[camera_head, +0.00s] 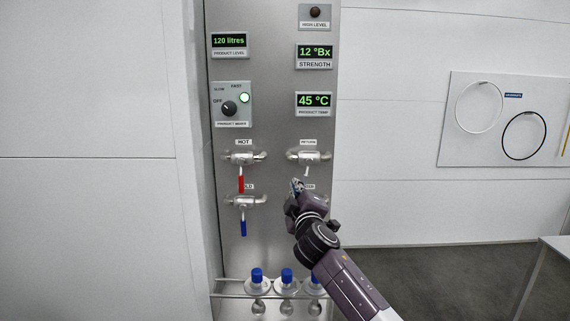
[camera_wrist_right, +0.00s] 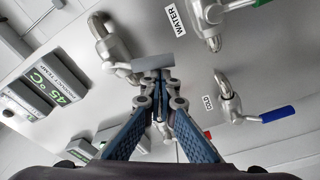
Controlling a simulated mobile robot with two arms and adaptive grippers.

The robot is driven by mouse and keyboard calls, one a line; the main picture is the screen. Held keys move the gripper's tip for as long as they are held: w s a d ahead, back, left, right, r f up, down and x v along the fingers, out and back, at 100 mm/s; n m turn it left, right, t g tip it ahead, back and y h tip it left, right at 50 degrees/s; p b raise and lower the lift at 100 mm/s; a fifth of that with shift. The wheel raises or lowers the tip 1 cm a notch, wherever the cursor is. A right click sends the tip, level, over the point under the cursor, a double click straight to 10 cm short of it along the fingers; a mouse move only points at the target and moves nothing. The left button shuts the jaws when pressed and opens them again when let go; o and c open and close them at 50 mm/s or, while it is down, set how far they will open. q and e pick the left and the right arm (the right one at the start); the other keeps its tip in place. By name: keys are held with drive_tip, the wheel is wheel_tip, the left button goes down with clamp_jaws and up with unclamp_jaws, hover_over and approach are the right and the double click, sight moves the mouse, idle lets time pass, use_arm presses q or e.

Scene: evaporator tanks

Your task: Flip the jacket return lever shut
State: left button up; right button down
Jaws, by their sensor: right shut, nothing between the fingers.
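The jacket return valve (camera_head: 308,156) sits under the RETURN label on the steel panel. Its short grey lever (camera_head: 306,171) hangs downward in the head view. In the right wrist view the valve body (camera_wrist_right: 112,48) is at upper left and the grey lever (camera_wrist_right: 154,62) points right from it, just beyond my fingertips. My right gripper (camera_head: 297,184) is shut and empty, just below the lever; its fingertips (camera_wrist_right: 159,82) also show in the wrist view. I cannot tell whether they touch the lever. My left gripper is out of view.
The hot valve with a red lever (camera_head: 241,184) and the cold valve with a blue lever (camera_head: 243,228) are to the left. The water valve (camera_wrist_right: 208,32) has a green lever. Blue-capped bottles (camera_head: 287,282) stand on a rack below. A table edge (camera_head: 555,245) is at right.

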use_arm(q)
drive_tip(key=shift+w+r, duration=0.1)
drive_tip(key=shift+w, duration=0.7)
use_arm(e)
drive_tip(key=shift+w+d+f, duration=0.1)
drive_tip(key=shift+d+f, duration=0.15)
drive_tip(key=shift+d, duration=0.25)
drive_tip(key=shift+w+d+f, duration=0.1)
drive_tip(key=shift+d+f, duration=0.15)
drive_tip(key=shift+d, duration=0.25)
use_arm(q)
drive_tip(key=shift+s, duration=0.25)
use_arm(e)
drive_tip(key=shift+d+f, duration=0.1)
drive_tip(key=shift+d, duration=0.05)
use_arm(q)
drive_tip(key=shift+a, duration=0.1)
